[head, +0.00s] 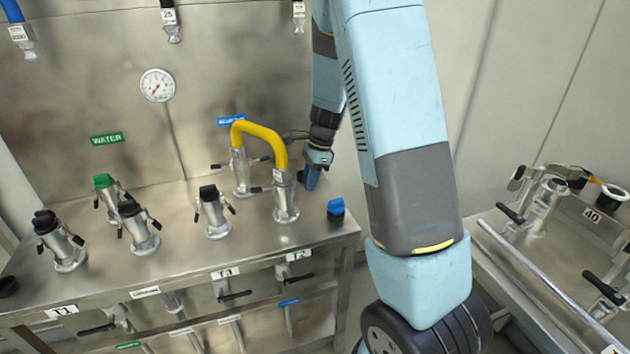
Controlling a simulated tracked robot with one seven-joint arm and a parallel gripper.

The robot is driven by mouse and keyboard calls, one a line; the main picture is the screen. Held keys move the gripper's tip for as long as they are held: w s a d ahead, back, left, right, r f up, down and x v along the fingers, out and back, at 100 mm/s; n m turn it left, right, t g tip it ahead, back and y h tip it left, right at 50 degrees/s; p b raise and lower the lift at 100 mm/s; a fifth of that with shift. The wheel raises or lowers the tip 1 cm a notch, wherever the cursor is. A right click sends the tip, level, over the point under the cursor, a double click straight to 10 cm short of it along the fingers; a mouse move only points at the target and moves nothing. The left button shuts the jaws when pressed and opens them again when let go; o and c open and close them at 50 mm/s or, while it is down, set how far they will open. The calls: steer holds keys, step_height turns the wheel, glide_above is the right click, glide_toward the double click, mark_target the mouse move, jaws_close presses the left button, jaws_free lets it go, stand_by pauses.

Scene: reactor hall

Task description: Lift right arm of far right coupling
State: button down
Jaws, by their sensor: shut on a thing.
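The far right coupling (285,200) is a steel upright fitting on the bench, with a yellow hose (262,131) plugged into its top. The hose arches over to a second coupling (241,172) behind and to the left. The far right coupling's left arm (258,189) sticks out sideways, about level. Its right arm is mostly hidden at my gripper. My gripper (310,183) points down just right of the coupling's upper part and is shut on that right arm. The fingertips are small and partly covered, so the exact grip is unclear.
Several black-capped couplings (213,212) and a green-capped one (107,198) stand to the left on the steel bench (180,255). A blue cap (336,208) sits close to the gripper's right. Another bench (560,270) with fittings stands at the right. A back panel rises behind.

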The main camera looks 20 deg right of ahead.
steer(key=shift+w+a, duration=0.1)
stand_by(0.3)
steer(key=c, duration=1)
jaws_free()
steer(key=v, duration=1.3)
steer(key=shift+r, duration=0.35)
